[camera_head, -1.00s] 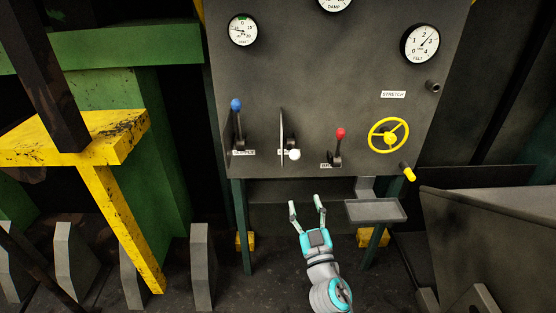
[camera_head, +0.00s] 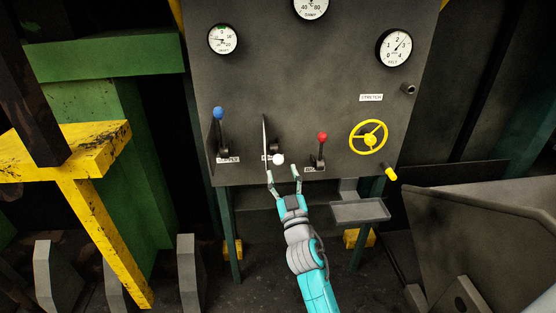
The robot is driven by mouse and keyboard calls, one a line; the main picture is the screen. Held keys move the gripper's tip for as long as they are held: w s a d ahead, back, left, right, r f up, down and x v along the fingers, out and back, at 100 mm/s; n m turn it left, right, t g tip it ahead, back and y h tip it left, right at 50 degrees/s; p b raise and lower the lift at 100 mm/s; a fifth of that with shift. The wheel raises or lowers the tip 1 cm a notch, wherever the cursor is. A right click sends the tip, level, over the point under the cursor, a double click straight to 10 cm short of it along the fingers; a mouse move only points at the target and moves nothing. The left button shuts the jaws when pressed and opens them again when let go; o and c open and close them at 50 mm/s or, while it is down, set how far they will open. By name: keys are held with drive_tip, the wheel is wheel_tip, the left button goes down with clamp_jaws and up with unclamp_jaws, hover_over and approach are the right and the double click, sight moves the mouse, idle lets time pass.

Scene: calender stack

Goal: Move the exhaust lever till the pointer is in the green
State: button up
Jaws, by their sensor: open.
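A lever with a white knob (camera_head: 278,160) stands in the middle of the grey panel's lower row, beside a thin upright plate. Its label is mostly hidden, so I cannot read which lever it is. A lever with a blue knob (camera_head: 218,113) is on the left and one with a red knob (camera_head: 322,136) on the right. The upper left gauge (camera_head: 222,39) has a small green band at its top; its pointer appears to lie left of that band, though it is small. My gripper (camera_head: 283,174) is open and empty, with its fingertips just below the white knob in the picture.
A yellow handwheel (camera_head: 369,137) and a yellow handle (camera_head: 391,174) are at the panel's right. A small grey tray (camera_head: 360,211) juts out below the panel. A damp gauge (camera_head: 311,7) and a felt gauge (camera_head: 394,48) sit higher up. A yellow frame (camera_head: 95,215) stands left.

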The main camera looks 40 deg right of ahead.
sight(278, 159)
drive_tip(key=shift+x, duration=2.9)
clamp_jaws()
